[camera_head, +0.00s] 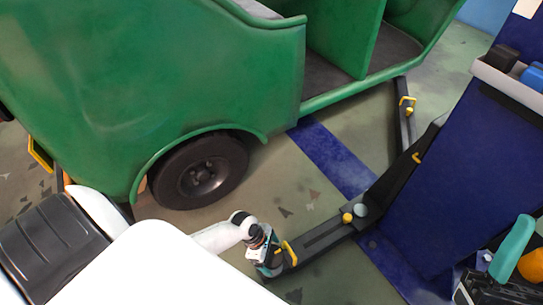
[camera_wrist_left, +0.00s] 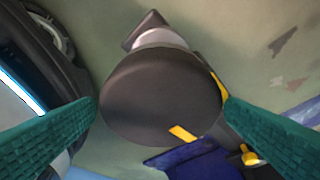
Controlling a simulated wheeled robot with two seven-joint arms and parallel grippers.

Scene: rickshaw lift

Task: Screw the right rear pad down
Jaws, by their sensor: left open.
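A round dark pad (camera_wrist_left: 160,98) with a yellow mark fills the middle of the left wrist view, on a pale screw stem. My left gripper (camera_head: 270,262) is at the outer end of the near lift arm (camera_head: 325,234), low beside the green rickshaw's wheel. Its teal fingers (camera_wrist_left: 161,108) are open, one on each side of the pad. I cannot tell whether they touch it. In the head view my gripper largely hides the pad. My right gripper is not in view.
The green rickshaw (camera_head: 200,65) stands close by, its dark wheel (camera_head: 201,172) behind my left gripper. The blue lift column (camera_head: 450,165) is at the right. A second lift arm (camera_head: 403,115) reaches toward the rickshaw's side. Teal and orange items (camera_head: 512,248) lie at the lower right.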

